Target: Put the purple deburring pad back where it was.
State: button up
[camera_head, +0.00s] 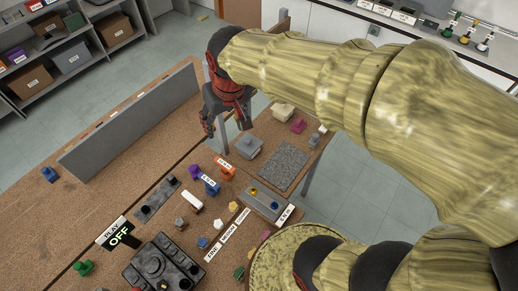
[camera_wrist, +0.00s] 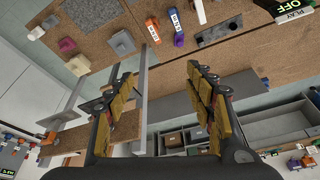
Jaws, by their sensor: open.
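A small purple piece (camera_head: 193,171) stands on the brown cork worktop, beside an orange labelled piece (camera_head: 226,168) and a blue labelled piece (camera_head: 210,186). My gripper (camera_head: 226,125) is open and empty, above the worktop's far edge by the grey upright panel. Its spread fingers (camera_wrist: 160,85) show nothing between them in the wrist view.
A grey panel (camera_head: 130,125) stands along the far left. A grey block (camera_head: 248,146), a grey mat (camera_head: 283,167) and a cream block (camera_head: 282,111) lie at the right. A control box (camera_head: 160,268) is at the front. Shelves with bins stand behind; my arm covers the right.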

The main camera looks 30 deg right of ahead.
jog(key=s+d+r+t, duration=0.1)
jog(key=s+d, duration=0.1)
jog(key=s, duration=1.2)
jog(key=shift+d+r+t, duration=0.25)
jog(key=shift+r+t, duration=0.05)
jog(key=shift+r, duration=0.1)
